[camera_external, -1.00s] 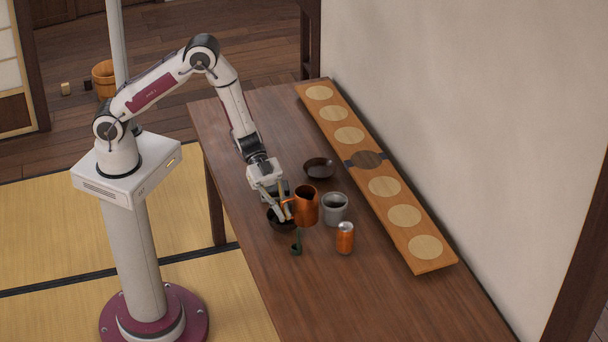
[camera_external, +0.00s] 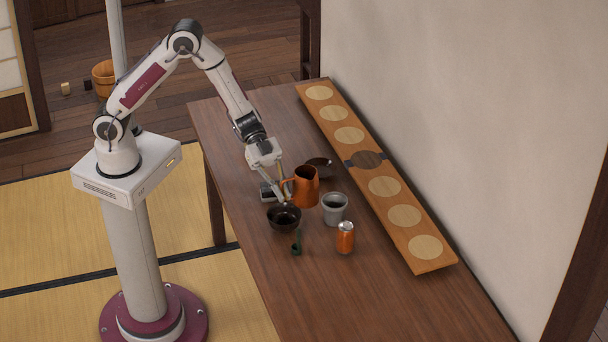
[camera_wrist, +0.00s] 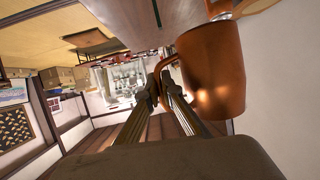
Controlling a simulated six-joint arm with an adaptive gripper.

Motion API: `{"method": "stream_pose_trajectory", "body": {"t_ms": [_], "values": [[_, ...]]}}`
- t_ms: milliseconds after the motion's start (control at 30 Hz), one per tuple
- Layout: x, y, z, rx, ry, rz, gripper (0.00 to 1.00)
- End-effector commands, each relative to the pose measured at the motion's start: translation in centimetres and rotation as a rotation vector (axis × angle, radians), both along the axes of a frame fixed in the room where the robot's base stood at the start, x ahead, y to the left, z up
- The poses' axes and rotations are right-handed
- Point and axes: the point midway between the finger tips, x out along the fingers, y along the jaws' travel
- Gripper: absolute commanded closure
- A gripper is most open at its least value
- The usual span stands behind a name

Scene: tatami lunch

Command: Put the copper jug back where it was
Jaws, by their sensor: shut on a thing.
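The copper jug (camera_external: 306,186) is held upright above the table, and it partly covers a dark bowl behind it. My gripper (camera_external: 284,193) is shut on the jug's handle, at the jug's left side. In the wrist view the copper jug (camera_wrist: 214,72) fills the upper right, and the fingers of my gripper (camera_wrist: 163,82) meet at its handle. A long wooden board (camera_external: 404,217) with several pale round spots and one dark round spot lies along the wall; no object stands on it.
A dark bowl (camera_external: 284,217) sits below left of the jug, and another dark bowl (camera_external: 320,163) behind it. A grey cup (camera_external: 335,209), an orange can (camera_external: 345,238) and a small dark green item (camera_external: 297,244) stand nearby. The near part of the table (camera_external: 400,300) is clear.

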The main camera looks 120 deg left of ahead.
Motion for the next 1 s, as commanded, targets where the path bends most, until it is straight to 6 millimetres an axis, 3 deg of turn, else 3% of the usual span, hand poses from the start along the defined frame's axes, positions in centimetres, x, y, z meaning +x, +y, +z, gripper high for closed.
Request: {"method": "stream_pose_trajectory", "body": {"t_ms": [367,700,1000], "values": [[4.8,-0.1,1.5,0.000,-0.003,0.081,1.00],[12.9,-0.8,3.7,0.000,-0.003,0.262,1.00],[17.5,-2.0,5.0,-0.001,-0.001,0.398,1.00]]}}
